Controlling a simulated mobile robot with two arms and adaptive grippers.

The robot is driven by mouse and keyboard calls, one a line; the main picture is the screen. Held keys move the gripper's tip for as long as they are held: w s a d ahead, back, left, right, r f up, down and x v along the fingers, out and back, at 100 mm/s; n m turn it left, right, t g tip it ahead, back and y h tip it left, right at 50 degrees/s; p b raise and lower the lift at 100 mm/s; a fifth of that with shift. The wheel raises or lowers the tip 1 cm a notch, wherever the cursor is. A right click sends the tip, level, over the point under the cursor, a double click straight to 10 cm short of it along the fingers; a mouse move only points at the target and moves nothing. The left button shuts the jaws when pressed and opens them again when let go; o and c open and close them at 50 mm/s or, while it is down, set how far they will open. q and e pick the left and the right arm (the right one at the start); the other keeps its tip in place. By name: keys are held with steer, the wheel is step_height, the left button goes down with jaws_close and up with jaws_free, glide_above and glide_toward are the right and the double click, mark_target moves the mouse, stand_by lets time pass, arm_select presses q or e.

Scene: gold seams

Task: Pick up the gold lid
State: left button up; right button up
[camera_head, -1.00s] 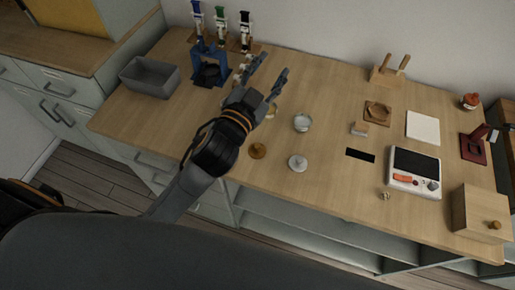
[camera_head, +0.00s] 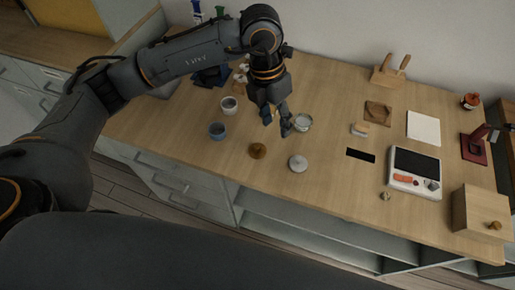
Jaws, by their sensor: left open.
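The gold lid (camera_head: 257,150) is a small round disc with a knob, lying on the wooden counter near its front edge. My left gripper (camera_head: 277,125) points down, open and empty, above the counter. In the picture it is just up and right of the gold lid and apart from it. A pale silver lid (camera_head: 298,163) lies to the right of the gold one. My right gripper is not in view.
A light metal cup (camera_head: 303,122) stands close to the right of my left gripper. A scale (camera_head: 414,170) and a wooden box (camera_head: 478,212) are at the right.

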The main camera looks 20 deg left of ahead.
arm_select(q)
steer(key=y, duration=0.2)
glide_above(258, 145)
steer(key=shift+n+t, duration=0.3)
steer(key=shift+n, duration=0.1)
steer(key=f, duration=0.2)
steer(key=f+p, duration=0.1)
steer(key=f, duration=0.4)
steer(key=shift+w+f, duration=0.1)
steer(key=shift+w, duration=0.3)
steer(key=f, duration=0.1)
steer(key=f+p, duration=0.1)
steer(key=f, duration=0.1)
steer(key=f+p, duration=0.1)
steer(key=shift+s+f, duration=0.3)
steer(key=shift+s, duration=0.1)
steer(key=shift+f, duration=0.6)
steer(key=c, duration=0.9)
